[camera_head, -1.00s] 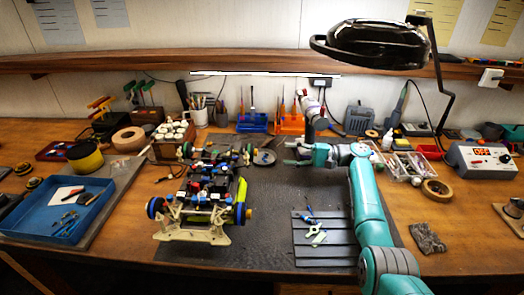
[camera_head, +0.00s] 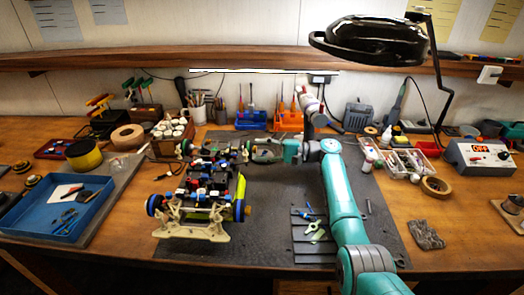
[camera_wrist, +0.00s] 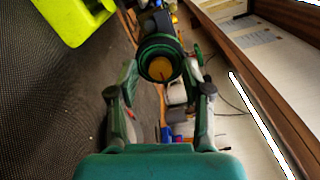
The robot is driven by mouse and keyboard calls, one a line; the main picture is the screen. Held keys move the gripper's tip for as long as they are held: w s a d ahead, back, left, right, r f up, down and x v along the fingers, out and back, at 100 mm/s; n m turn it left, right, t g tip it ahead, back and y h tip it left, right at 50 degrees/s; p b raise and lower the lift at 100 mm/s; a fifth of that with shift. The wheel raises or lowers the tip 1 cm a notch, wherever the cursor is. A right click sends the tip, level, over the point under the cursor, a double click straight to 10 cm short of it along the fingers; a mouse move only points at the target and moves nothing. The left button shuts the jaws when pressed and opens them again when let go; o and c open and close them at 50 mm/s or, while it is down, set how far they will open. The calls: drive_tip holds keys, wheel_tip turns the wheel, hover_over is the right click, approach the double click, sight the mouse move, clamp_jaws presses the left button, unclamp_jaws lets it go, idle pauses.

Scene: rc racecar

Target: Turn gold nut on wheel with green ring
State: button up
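The gold nut (camera_wrist: 159,68) shows in the wrist view at the centre of a dark wheel (camera_wrist: 160,52) with a green ring around it. The wheel is on the far right corner of the car chassis (camera_head: 207,190), which stands on the dark mat in the head view. My gripper (camera_wrist: 161,80) is open, with one finger on each side of the wheel and nut. I cannot tell whether the fingers touch it. In the head view my gripper (camera_head: 262,153) reaches in from the right, and the wheel is mostly hidden there.
A yellow-green car part (camera_head: 240,195) sticks up on the chassis's right side, near my gripper in the wrist view. A grey slatted tray (camera_head: 308,240) with small tools lies front right. Blue (camera_head: 250,120) and orange (camera_head: 289,121) tool holders stand behind. The mat between is clear.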

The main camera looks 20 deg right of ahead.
clamp_jaws()
drive_tip(key=shift+n, duration=0.3)
drive_tip(key=n, duration=1.2)
drive_tip(key=shift+f+n, duration=0.1)
drive_tip(key=shift+n, duration=0.2)
idle(0.5)
drive_tip(key=shift+o, duration=0.8)
unclamp_jaws()
drive_tip(key=shift+d, duration=0.1)
